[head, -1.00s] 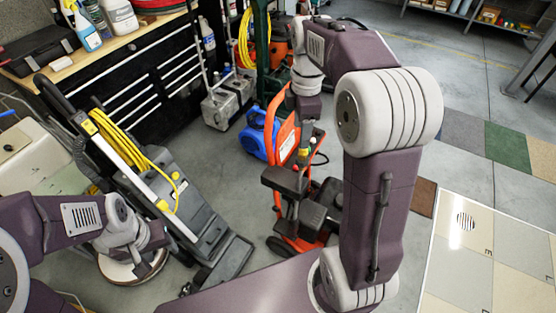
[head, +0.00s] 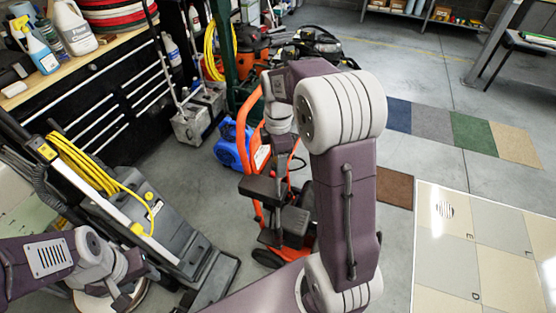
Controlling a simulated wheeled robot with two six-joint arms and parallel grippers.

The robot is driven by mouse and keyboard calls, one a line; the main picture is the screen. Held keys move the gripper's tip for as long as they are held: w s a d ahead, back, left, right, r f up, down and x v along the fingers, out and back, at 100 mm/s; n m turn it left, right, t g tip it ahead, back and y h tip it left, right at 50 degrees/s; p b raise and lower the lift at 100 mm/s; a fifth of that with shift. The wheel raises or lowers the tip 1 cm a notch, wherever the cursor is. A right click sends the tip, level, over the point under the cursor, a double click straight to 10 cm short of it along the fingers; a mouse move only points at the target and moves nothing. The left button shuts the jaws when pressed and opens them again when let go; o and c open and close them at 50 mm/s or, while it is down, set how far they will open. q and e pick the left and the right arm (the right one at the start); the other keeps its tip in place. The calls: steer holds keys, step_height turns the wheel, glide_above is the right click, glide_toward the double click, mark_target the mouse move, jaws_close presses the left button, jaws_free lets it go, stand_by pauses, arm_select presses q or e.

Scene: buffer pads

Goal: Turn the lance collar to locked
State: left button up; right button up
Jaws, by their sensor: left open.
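An orange-framed wheeled machine with black boxes (head: 262,190) stands on the floor near the middle of the head view. My right arm covers part of it. I cannot pick out a lance or its collar. My right wrist (head: 280,118) hangs in front of the machine's upper frame; its fingers are not clear against the dark parts, and contact cannot be told. My left gripper (head: 122,297) is open at the lower left, in front of a floor machine's round base and well apart from the orange machine.
A grey floor machine with a yellow cord (head: 85,165) stands at the left, before a black drawer bench (head: 110,85). A blue blower (head: 229,150) sits behind the orange machine. Coloured floor tiles (head: 473,135) and a pale tiled panel (head: 500,240) lie right. Grey floor is free between.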

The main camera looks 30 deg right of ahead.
jaws_close()
steer(key=shift+r, duration=0.1)
steer(key=m+p, duration=0.2)
steer(key=m, duration=0.1)
steer(key=shift+r, duration=0.15)
steer(key=m+p, duration=0.3)
steer(key=m, duration=0.1)
steer(key=shift+m, duration=0.3)
steer(key=m+p, duration=0.2)
steer(key=m, duration=0.2)
steer(key=shift+m+p, duration=1)
steer(key=shift+m, duration=1.1)
steer(key=shift+f+m, duration=0.2)
steer(key=shift+m, duration=0.1)
